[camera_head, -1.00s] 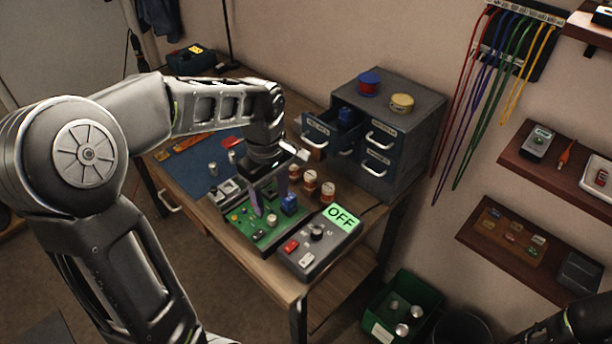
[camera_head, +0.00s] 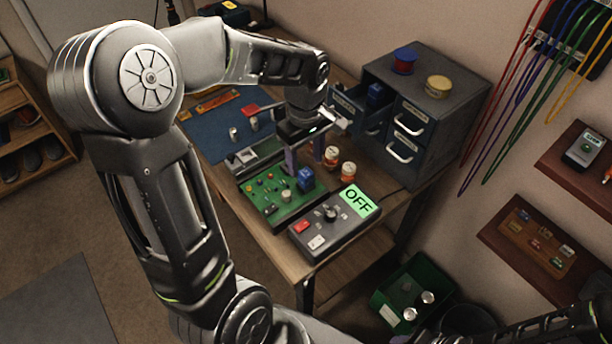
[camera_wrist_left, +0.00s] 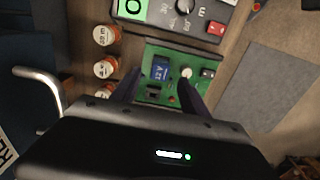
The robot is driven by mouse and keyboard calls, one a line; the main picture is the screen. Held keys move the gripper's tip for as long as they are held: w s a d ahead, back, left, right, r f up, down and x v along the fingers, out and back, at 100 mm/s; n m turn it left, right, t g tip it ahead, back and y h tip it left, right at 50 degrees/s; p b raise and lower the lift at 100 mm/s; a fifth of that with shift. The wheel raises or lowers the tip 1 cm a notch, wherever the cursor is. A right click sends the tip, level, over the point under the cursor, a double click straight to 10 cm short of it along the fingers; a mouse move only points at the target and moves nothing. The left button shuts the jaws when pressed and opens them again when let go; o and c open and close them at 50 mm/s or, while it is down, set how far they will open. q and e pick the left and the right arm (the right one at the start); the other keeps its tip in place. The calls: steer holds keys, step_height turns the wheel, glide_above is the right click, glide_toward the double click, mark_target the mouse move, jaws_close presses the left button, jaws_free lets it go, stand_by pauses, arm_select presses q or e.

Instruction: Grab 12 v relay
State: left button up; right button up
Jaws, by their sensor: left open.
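The 12 V relay is a blue block (camera_head: 305,179) standing on the green circuit board (camera_head: 262,205). In the left wrist view its "12 V" label shows on the relay (camera_wrist_left: 160,71), between and just beyond my fingers. My left gripper (camera_head: 304,160) is open and empty, pointing down above the back part of the board. In the left wrist view its two fingers (camera_wrist_left: 160,92) show on either side of the relay's line, apart from it as far as I can see. My right arm shows only at the lower right edge; its gripper is out of view.
A grey control box (camera_head: 330,222) with an "OFF" display stands in front of the board. A grey cabinet (camera_head: 455,110) with an open drawer (camera_head: 352,115) stands at the back right. A blue mat (camera_head: 215,140) lies at the left.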

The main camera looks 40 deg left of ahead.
mark_target(306, 172)
arm_select(q)
step_height(306, 172, down, 5)
steer(key=shift+f+p, duration=0.1)
steer(key=shift+p, duration=0.6)
steer(key=shift+c, duration=0.4)
jaws_close()
stand_by(0.3)
